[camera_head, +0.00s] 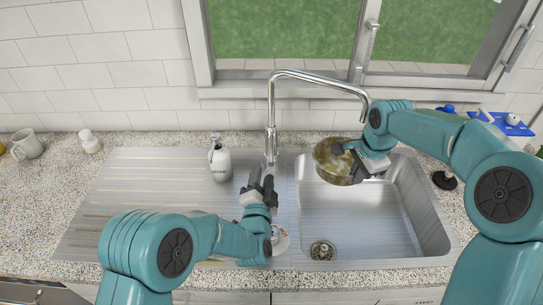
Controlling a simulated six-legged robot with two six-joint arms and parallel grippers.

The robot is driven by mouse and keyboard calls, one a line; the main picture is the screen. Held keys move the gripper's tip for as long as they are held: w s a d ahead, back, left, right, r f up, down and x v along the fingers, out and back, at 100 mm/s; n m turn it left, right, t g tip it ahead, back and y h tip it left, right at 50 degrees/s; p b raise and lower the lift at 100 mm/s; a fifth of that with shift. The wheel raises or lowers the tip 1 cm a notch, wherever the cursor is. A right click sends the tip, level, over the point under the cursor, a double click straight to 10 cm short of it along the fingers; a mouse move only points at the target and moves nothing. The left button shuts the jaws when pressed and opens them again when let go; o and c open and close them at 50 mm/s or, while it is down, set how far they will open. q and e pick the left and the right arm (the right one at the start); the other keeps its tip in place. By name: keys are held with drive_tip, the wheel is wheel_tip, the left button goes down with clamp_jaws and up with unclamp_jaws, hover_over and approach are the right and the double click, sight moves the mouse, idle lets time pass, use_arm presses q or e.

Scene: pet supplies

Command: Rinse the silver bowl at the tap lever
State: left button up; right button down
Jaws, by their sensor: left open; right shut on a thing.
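The silver bowl (324,170) is tilted over the back left part of the sink basin, below the end of the tap's spout. My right gripper (347,160) is shut on the bowl's right side. The inside of the bowl looks brownish. The chrome tap (270,118) stands behind the sink, with its lever (271,158) low on the body. My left gripper (263,183) is open and empty, just in front of the tap's base and lever. I cannot tell whether its fingers touch the lever. No clear stream of water shows.
A white spray bottle (219,160) stands left of the tap on the ribbed drainboard (130,205). A white item with red marking (281,240) is partly hidden beside my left arm. A mug (28,145) and a small white bottle (89,141) are far left. The basin floor (365,220) is clear.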

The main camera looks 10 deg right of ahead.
sight(272, 154)
use_arm(q)
drive_tip(key=shift+m+h, duration=0.3)
drive_tip(key=shift+m, duration=0.2)
drive_tip(key=w+d, duration=0.1)
drive_tip(key=w, duration=0.2)
drive_tip(key=w+d+f, duration=0.1)
drive_tip(key=w+d, duration=0.1)
drive_tip(key=w, duration=0.1)
drive_tip(key=w+d+f, duration=0.1)
drive_tip(key=w, duration=0.2)
drive_tip(key=shift+w+d, duration=0.15)
drive_tip(key=shift+d, duration=0.25)
drive_tip(key=shift+r, duration=0.1)
drive_tip(key=shift+c, duration=0.2)
